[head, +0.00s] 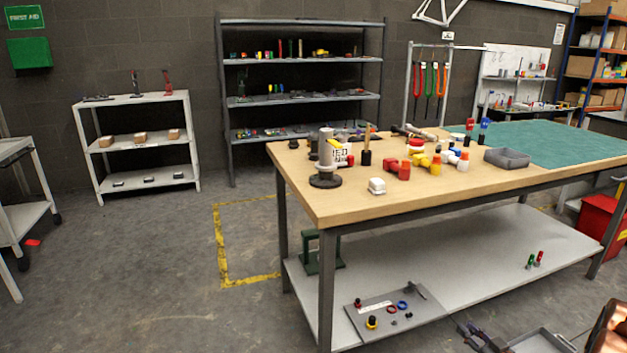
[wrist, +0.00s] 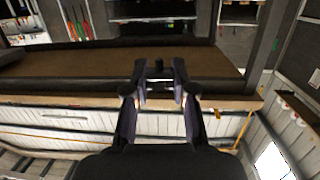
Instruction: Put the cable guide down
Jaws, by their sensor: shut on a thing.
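My gripper (wrist: 160,72) is shut on a small dark piece, taken to be the cable guide (wrist: 159,66), which shows between the fingertips in the wrist view. The piece is small and partly hidden by the fingers, so its full shape cannot be told. In the head view, dark finger-like parts show at the bottom edge, right of centre, in front of the workbench; the held piece cannot be made out there.
A wooden workbench (head: 335,205) carries clustered tools, a grey bin (head: 507,158) and a green mat (head: 560,142). Its front left top is bare. Its lower shelf (head: 470,262) holds a grey board with small parts (head: 385,312). Shelving units (head: 302,91) stand behind.

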